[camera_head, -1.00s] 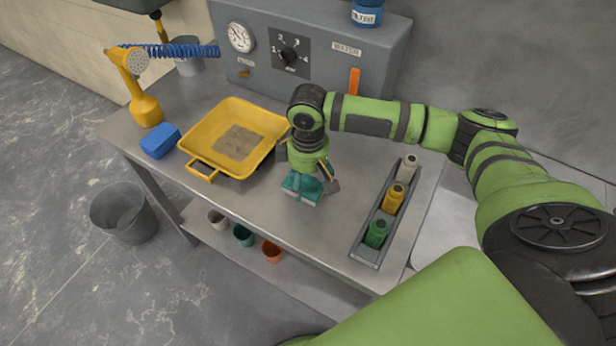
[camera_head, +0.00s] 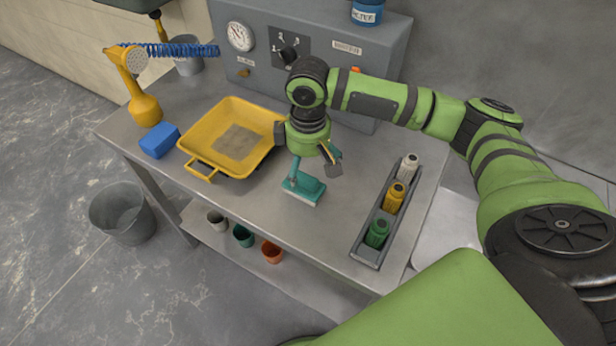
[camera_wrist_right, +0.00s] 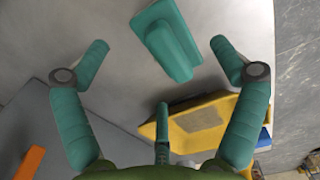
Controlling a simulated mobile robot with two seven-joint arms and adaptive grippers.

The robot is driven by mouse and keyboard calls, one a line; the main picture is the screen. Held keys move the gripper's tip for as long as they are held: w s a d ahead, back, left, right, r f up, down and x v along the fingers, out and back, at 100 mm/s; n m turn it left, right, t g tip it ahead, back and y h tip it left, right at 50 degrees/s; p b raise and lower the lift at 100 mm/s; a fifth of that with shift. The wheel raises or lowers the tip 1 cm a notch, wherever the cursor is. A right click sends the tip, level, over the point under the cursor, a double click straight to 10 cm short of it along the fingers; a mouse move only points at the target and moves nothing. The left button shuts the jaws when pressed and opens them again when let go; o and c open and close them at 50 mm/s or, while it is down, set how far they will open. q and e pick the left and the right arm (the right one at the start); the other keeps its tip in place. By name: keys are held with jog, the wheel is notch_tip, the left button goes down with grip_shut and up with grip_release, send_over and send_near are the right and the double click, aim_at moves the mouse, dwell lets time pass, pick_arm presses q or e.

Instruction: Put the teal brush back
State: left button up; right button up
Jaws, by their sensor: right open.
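The teal brush (camera_head: 303,187) rests on the metal bench, between the yellow tub and the bottle rack, with its handle rising at its left end. It also shows in the right wrist view (camera_wrist_right: 168,40), lying between the spread fingertips but apart from them. My right gripper (camera_head: 308,152) is open and empty just above the brush. In the right wrist view my right gripper (camera_wrist_right: 160,48) has its fingers wide apart. My left gripper is not in view.
A yellow tub (camera_head: 205,131) with grey mortar stands left of the brush, beside a blue block (camera_head: 159,141). A narrow rack (camera_head: 366,252) holding several bottles is on the right. A yellow sprayer (camera_head: 145,108) stands at the back left. Bench between brush and rack is clear.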

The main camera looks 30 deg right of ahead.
notch_tip(320, 180, up, 7)
jog(key=shift+r+b, duration=0.15)
jog(key=shift+b, duration=0.2)
dwell(0.4)
